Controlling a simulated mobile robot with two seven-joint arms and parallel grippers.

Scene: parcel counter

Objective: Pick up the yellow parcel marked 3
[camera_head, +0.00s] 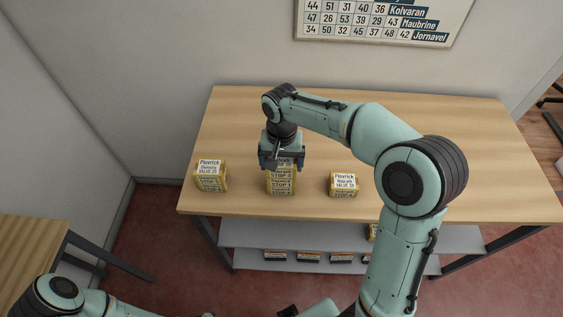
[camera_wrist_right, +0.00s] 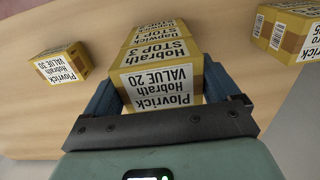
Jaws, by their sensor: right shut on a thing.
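A yellow parcel marked "STOP 3" (camera_wrist_right: 159,75) sits between the jaws of my right gripper (camera_wrist_right: 170,105), with its "VALUE 20" face nearest the wrist camera. In the head view, my right gripper (camera_head: 282,161) points down and is shut on this parcel's upper part. Another yellow parcel marked "STOP 1" (camera_wrist_right: 154,32) shows right below it in line, its label partly hidden; the two look stacked, and I cannot tell whether they touch. My left gripper is out of view.
A yellow parcel (camera_head: 211,176) stands on the wooden counter (camera_head: 450,180) to the left, another (camera_head: 343,185) to the right. Both stand apart from the gripper. A grey shelf (camera_head: 240,235) below holds several labelled items. The counter's back is clear.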

